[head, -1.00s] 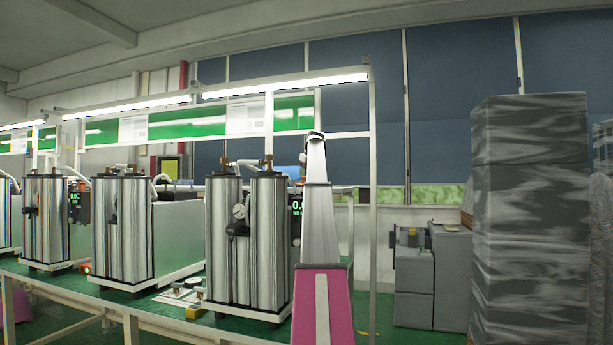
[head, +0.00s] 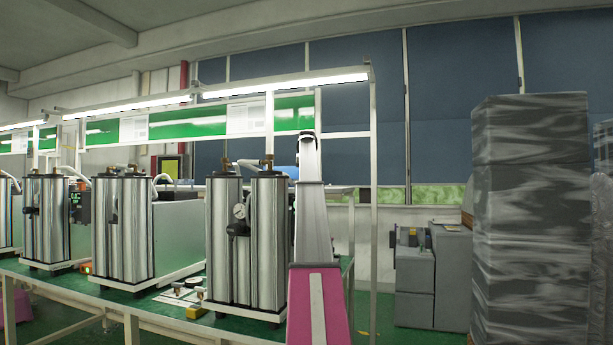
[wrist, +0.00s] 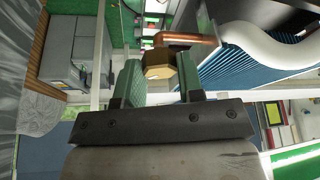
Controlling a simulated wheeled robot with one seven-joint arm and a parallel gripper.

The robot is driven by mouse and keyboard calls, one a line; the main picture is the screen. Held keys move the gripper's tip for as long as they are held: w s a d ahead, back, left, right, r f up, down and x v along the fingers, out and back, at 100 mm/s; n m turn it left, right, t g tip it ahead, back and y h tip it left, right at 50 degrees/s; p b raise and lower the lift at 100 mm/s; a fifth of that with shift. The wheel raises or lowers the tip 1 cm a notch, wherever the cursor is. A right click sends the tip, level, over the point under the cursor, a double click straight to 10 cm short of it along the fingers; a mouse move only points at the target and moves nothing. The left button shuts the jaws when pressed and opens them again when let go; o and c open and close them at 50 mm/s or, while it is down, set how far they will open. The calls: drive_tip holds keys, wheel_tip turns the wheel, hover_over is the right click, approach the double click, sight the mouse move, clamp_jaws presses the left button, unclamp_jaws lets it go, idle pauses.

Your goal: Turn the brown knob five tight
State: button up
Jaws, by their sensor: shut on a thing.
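In the wrist view, a brown six-sided knob (wrist: 159,65) sits at the end of a copper-coloured pipe (wrist: 186,40). My gripper (wrist: 158,78) has its two green fingers on either side of the knob and is shut on it. In the head view my raised arm stands just right of the nearest pair of metal columns (head: 262,245). My gripper and the held knob cannot be made out there. Brass fittings (head: 267,161) show on top of these columns.
A white hose (wrist: 262,43) curves close beside the copper pipe in the wrist view. More column pairs (head: 121,228) stand to the left on the green bench (head: 65,282). Grey wrapped stacks (head: 530,220) and a grey machine (head: 430,270) stand at right.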

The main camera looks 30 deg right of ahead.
drive_tip(key=shift+a+m+g+h, duration=0.1)
drive_tip(key=shift+m+g+h, duration=0.35)
drive_tip(key=shift+m, duration=1.25)
drive_tip(key=o, duration=0.9)
drive_tip(key=shift+o, duration=0.2)
drive_tip(key=shift+w, duration=0.1)
